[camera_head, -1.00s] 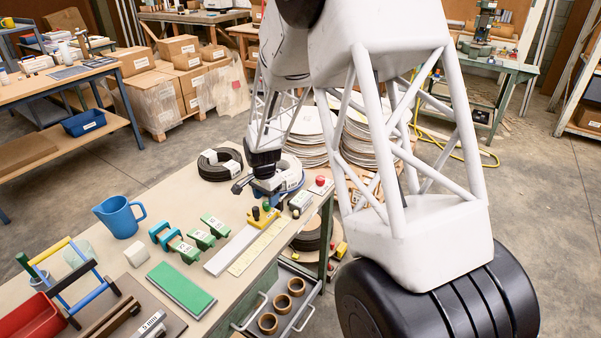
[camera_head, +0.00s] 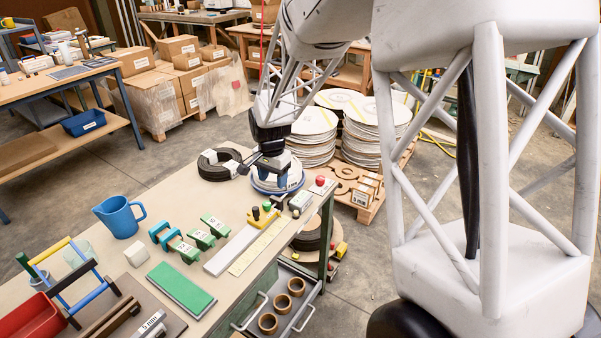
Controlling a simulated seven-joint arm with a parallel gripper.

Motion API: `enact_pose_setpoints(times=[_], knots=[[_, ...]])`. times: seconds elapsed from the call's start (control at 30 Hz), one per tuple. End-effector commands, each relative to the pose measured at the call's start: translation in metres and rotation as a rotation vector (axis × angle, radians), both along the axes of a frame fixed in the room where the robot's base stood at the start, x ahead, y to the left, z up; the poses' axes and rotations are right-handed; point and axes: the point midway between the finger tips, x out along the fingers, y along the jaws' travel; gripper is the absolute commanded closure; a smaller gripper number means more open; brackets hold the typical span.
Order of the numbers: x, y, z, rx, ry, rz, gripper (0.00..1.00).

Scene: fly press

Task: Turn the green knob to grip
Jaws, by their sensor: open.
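No green knob can be made out in this view. Green things on the bench (camera_head: 150,210) are several labelled green blocks (camera_head: 201,239) and a flat green-topped slab (camera_head: 180,288); none looks clearly like a knob. My gripper (camera_head: 256,166) hangs over the far end of the bench, beside a black coil (camera_head: 214,164) and above a blue-and-white round object (camera_head: 279,183). Its jaws are open; the fingers are small and partly hidden, and I see nothing held. Whether it touches the round object cannot be told.
Stacked discs (camera_head: 312,138) stand behind.

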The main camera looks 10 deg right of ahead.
Motion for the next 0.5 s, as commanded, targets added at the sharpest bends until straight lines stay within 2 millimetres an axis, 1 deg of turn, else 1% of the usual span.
enact_pose_setpoints(times=[0.1, 0.5], knots=[[-0.009, -0.004, 0.011, 0.000, -0.007, 0.018, 0.43], [-0.041, -0.018, 0.041, -0.002, -0.027, 0.085, 0.43]])
